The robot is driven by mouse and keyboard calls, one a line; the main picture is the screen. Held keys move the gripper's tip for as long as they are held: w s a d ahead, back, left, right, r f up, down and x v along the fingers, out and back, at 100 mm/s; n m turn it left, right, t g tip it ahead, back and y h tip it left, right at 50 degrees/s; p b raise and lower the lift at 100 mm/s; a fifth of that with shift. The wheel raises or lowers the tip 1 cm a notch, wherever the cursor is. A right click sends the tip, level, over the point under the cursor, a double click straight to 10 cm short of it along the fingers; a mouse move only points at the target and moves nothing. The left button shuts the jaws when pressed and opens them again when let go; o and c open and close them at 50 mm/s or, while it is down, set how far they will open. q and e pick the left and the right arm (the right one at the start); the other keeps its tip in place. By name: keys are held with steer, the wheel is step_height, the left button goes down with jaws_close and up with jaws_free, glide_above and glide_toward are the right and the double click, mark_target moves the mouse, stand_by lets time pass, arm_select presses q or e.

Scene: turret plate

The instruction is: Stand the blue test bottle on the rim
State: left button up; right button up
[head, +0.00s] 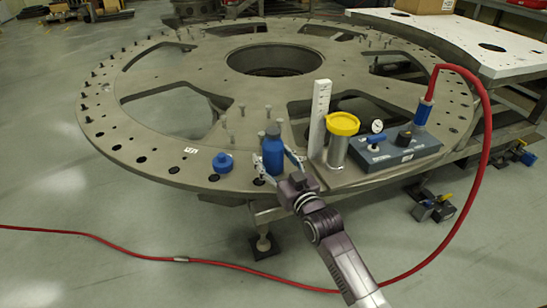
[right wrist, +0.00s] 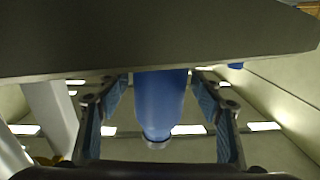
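The blue test bottle (head: 272,148) with a dark cap stands upright on the near rim of the grey turret plate (head: 160,148). My right gripper (head: 274,157) reaches in from the front, with one finger on each side of the bottle. Its fingers are spread, and a gap shows at the bottle's right side. In the right wrist view the blue bottle (right wrist: 160,100) is between the open fingers (right wrist: 160,88), and its cap points down in the picture. The plate's edge (right wrist: 60,45) hides the bottle's base there. My left gripper is not in view.
A blue knob-like piece (head: 222,162) sits on the rim left of the bottle. To the right stand a white upright gauge (head: 319,115), a yellow-topped cylinder (head: 341,135) and a blue-grey control box (head: 395,148) with a red hose (head: 487,120). Several bolts rise behind the bottle.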

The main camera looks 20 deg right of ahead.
steer(key=shift+s+r, duration=0.1)
steer(key=shift+r, duration=0.05)
steer(key=s+d, duration=0.1)
steer(key=s, duration=1)
steer(key=shift+s+d+b, duration=0.2)
steer(key=shift+s+b, duration=0.1)
steer(key=shift+s, duration=0.1)
